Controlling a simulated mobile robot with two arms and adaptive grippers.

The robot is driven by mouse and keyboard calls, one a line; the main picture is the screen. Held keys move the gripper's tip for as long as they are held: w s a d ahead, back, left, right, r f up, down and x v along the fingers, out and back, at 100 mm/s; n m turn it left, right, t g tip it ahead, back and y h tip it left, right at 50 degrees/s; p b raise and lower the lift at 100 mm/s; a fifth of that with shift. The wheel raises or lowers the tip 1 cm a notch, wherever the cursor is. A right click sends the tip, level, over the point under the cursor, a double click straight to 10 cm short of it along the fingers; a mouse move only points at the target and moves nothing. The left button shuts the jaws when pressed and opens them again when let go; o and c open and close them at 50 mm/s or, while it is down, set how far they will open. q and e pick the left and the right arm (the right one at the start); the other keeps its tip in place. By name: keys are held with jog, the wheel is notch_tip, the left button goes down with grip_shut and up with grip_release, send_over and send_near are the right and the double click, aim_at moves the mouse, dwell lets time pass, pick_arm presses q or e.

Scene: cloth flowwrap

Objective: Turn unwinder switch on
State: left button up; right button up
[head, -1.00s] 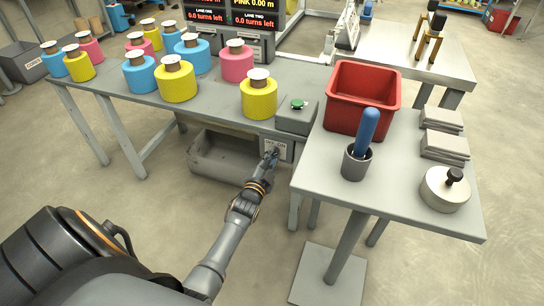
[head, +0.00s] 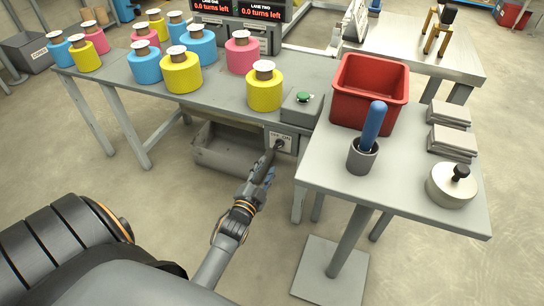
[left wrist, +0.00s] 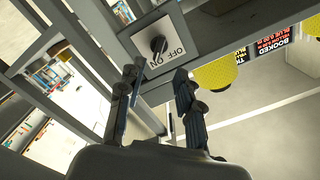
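The knob and plate also show in the left wrist view (left wrist: 158,46). I cannot tell surely which label the knob points to. My left gripper (head: 267,170) is just in front of and below the plate, apart from the knob. In the left wrist view its two fingers (left wrist: 157,84) stand apart with nothing between them. My right gripper is not in view.
A green button box (head: 303,104) sits on the bench (head: 222,98) above the switch, beside several coloured rolls. A grey trough (head: 217,152) is under the bench, left of the gripper. A side table (head: 410,185) with a red bin (head: 368,95) stands to the right.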

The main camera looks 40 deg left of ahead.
pick_arm(q)
jog(key=v, duration=0.2)
jog(key=shift+s, duration=0.3)
dwell(0.3)
